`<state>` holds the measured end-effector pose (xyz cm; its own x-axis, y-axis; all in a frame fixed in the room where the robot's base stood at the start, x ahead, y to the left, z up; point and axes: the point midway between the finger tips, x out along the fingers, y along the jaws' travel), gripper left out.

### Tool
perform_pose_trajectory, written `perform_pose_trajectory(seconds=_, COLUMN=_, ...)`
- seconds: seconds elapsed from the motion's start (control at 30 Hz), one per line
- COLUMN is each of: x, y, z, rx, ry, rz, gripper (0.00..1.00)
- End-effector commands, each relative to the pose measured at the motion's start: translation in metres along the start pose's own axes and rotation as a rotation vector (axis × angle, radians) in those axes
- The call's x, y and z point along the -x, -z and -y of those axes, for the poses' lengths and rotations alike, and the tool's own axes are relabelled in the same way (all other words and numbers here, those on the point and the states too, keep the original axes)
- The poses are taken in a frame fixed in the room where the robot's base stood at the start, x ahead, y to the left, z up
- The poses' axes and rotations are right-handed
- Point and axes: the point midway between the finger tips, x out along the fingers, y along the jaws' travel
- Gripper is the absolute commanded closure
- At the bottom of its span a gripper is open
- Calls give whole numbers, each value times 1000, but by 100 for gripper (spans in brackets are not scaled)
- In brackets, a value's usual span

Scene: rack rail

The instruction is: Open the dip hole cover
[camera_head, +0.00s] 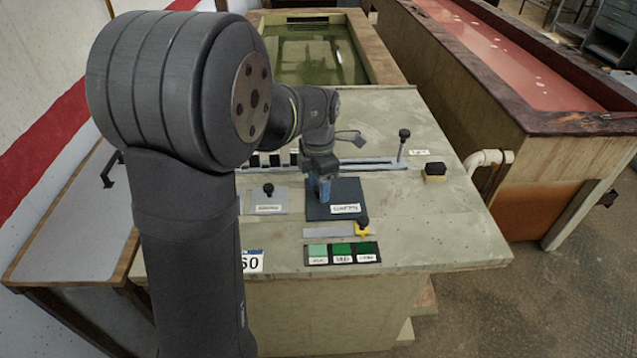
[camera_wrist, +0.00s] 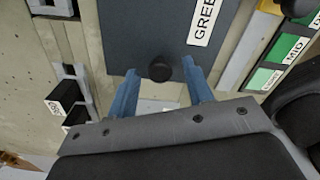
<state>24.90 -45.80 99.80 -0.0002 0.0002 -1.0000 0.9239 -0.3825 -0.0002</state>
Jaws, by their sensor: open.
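A dark blue square plate (camera_head: 347,190) lies on the pale green bench top, with a white label near its front edge. In the wrist view the plate (camera_wrist: 150,30) has a round black knob (camera_wrist: 160,72) near its edge, and the label starts "GREE". A smaller grey plate (camera_head: 280,207) with a black knob and an unreadable label lies to its left. I cannot tell from the labels which plate is the dip hole cover. My gripper (camera_head: 322,198) is over the dark blue plate. Its blue fingers (camera_wrist: 160,66) are open on either side of the knob; contact is not clear.
A yellow slider (camera_head: 362,229) and a row of green labelled tiles (camera_head: 342,253) sit in front of the plate. Behind it is a slotted rail (camera_head: 370,164) with an upright black-topped lever (camera_head: 402,145). A black-topped block (camera_head: 435,172) stands right. Liquid-filled tanks are behind.

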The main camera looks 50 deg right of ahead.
Motion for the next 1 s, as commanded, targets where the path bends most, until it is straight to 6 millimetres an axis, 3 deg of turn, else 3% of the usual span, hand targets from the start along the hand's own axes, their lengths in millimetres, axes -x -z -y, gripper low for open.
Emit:
perform_pose_trajectory(seconds=0.17, x=0, y=0, z=0, rx=0, ry=0, rz=0, gripper=53)
perform_pose_trajectory(seconds=0.43, x=0, y=0, z=0, rx=0, ry=0, rz=0, gripper=100)
perform_pose_trajectory(seconds=0.67, x=0, y=-9, z=3, rx=-2, ry=-1, rz=1, gripper=100)
perform_pose_trajectory(seconds=1.0, x=0, y=-86, z=35, rx=-6, ry=-2, rz=2, gripper=100)
